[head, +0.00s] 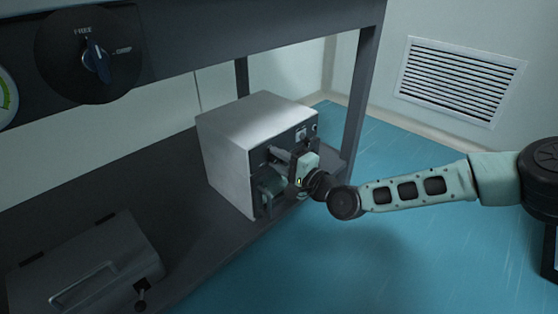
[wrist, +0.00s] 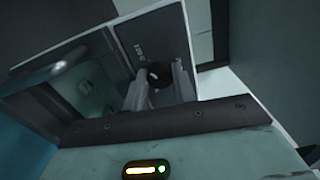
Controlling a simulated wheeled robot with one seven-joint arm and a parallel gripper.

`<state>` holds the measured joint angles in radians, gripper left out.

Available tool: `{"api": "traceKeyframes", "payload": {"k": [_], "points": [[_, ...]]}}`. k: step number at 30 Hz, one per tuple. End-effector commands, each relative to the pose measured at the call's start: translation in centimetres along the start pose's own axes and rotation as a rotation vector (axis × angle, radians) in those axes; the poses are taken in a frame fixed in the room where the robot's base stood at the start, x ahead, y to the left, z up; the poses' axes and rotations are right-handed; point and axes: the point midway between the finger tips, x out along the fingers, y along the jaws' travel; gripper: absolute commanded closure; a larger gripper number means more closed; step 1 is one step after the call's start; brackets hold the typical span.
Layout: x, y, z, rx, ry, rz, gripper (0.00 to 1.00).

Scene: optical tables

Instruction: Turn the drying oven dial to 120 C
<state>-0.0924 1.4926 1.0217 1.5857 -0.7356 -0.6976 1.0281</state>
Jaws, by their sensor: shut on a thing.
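The drying oven (head: 225,145) is a pale metal box with a dark front panel, standing on the dark bench shelf. Its dial (wrist: 154,74) is a round black knob with a small white mark, seen in the wrist view between my two fingers. My gripper (wrist: 160,85) is shut on the dial, with a finger on either side.
The oven door window (wrist: 90,92) and a bar handle (wrist: 42,74) lie left of my fingers. A large dial with a blue pointer (head: 96,60) is on the upper beam. A dark lidded box (head: 90,262) stands at lower left.

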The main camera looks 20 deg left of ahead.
Motion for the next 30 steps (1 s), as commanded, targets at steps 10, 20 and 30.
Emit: {"api": "traceKeyframes", "payload": {"k": [10,20,30], "points": [[-0.1,0.2,0.1,0.002,-0.001,0.004,0.51],[-0.8,0.0,0.0,0.001,0.000,0.003,0.51],[-7.8,-0.3,-0.1,0.004,0.001,0.004,0.51]]}}
